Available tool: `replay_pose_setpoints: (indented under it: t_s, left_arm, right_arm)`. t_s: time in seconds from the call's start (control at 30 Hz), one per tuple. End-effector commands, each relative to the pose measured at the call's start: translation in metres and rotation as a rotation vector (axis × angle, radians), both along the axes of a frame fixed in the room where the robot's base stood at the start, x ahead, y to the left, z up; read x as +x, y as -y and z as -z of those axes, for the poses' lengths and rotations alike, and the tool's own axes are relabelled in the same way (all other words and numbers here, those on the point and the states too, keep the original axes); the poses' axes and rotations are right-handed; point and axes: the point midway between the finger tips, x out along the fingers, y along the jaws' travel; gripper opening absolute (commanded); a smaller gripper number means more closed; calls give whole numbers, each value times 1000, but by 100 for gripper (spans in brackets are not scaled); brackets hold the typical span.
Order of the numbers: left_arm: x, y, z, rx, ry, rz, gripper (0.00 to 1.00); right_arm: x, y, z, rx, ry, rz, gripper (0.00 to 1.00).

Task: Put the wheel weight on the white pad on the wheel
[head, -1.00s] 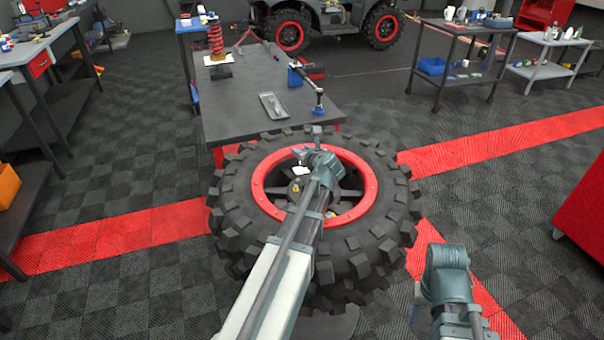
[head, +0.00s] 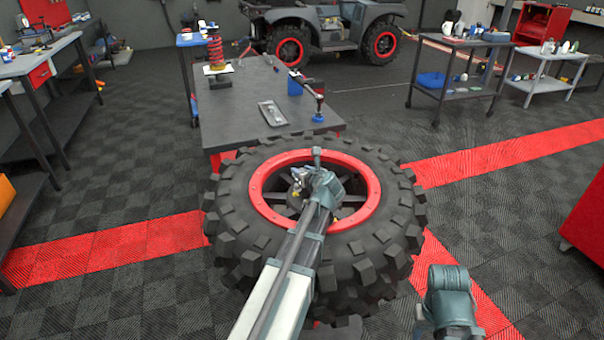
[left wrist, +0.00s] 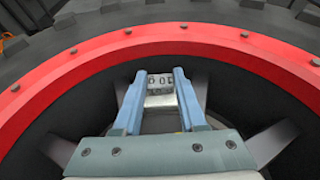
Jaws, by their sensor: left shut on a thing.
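The wheel (head: 375,188) is a big black knobbly tyre with a red rim ring and dark spokes, lying face up in the head view. Its red ring also fills the left wrist view (left wrist: 200,40). My left gripper (head: 299,180) is over the wheel's centre, inside the ring. In the left wrist view its two blue fingers (left wrist: 160,88) are shut on the wheel weight (left wrist: 160,84), a small silver-grey block with dark digits. I cannot make out the white pad. My right gripper (head: 420,310) is low at the right, apart from the wheel; its jaws are unclear.
A dark workbench (head: 240,130) stands just behind the wheel, with a grey tray (head: 272,113) and a red spring (head: 215,52) on it. A dark cart (head: 455,75) is at the back right. The floor on both sides of the wheel is open.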

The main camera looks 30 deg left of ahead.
Motion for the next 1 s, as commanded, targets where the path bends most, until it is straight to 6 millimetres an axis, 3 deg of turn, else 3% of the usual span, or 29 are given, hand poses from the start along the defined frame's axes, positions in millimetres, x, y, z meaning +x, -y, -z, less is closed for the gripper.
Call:
replay_pose_setpoints:
  t_s: [0.13,0.17,0.33,0.7,1.0]
  left_arm:
    - [0,0,4,0,0,0,0]
    - [0,0,4,0,0,0,42]
    - [0,0,3,0,0,0,70]
    - [-1,0,-3,0,0,0,70]
    - [-38,42,-27,0,-1,4,70]
  right_arm:
    - [0,0,4,0,0,0,50]
    - [0,0,4,0,0,0,50]
    - [0,0,3,0,0,0,50]
    - [0,0,-3,0,0,0,50]
    - [0,0,-27,0,0,0,50]
